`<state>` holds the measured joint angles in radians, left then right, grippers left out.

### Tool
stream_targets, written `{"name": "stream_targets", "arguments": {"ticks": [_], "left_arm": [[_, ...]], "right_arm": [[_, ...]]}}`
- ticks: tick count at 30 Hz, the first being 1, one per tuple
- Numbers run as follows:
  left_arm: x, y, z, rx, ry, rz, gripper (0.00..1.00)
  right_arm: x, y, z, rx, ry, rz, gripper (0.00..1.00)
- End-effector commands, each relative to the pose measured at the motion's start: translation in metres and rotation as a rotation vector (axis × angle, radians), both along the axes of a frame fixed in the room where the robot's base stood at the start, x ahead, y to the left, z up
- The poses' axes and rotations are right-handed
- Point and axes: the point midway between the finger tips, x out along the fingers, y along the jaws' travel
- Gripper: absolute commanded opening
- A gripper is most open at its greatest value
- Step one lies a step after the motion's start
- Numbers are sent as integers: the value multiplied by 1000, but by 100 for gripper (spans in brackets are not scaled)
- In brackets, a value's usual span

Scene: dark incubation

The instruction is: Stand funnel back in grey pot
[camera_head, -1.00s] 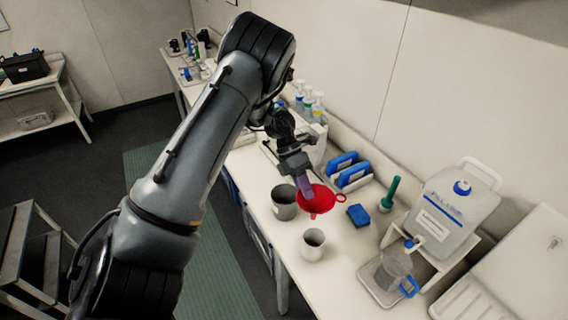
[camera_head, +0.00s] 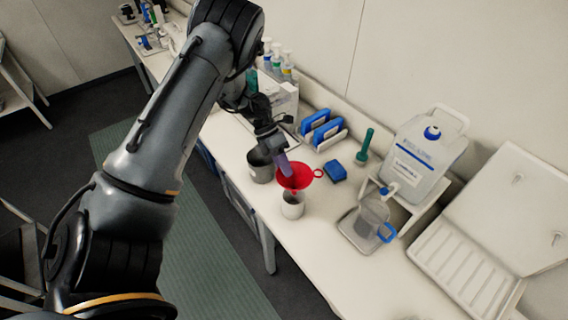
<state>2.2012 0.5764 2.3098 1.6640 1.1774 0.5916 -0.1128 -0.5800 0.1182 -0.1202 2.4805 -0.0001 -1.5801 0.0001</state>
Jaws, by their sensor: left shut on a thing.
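The red funnel (camera_head: 299,178) is held with its wide mouth up and its loop handle pointing right. My left gripper (camera_head: 283,162) is shut on the funnel's rim at its far-left side. The funnel appears just above the front, lighter pot (camera_head: 292,208) and hides part of its mouth. I cannot tell whether its spout is inside that pot. A darker grey pot (camera_head: 261,170) stands behind and to the left, upright, its opening partly hidden by the gripper. My right gripper is not in view.
A blue sponge-like block (camera_head: 335,171) and a green upright tool (camera_head: 365,146) stand right of the funnel. A jerrycan (camera_head: 424,155) with a clear jug (camera_head: 372,214) below it, and a draining tray (camera_head: 462,270), are further right. The bench front is clear.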

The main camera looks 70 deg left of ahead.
Motion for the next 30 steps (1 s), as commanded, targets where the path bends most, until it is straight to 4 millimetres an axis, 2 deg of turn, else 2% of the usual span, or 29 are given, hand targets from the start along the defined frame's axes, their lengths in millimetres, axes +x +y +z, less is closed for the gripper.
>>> {"name": "stream_targets", "arguments": {"ticks": [3,15,30], "left_arm": [[0,0,-14,0,1,-1,0],[0,0,-44,2,0,0,0],[0,0,-63,1,-1,0,0]], "right_arm": [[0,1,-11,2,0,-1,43],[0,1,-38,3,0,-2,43],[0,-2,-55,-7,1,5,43]]}}
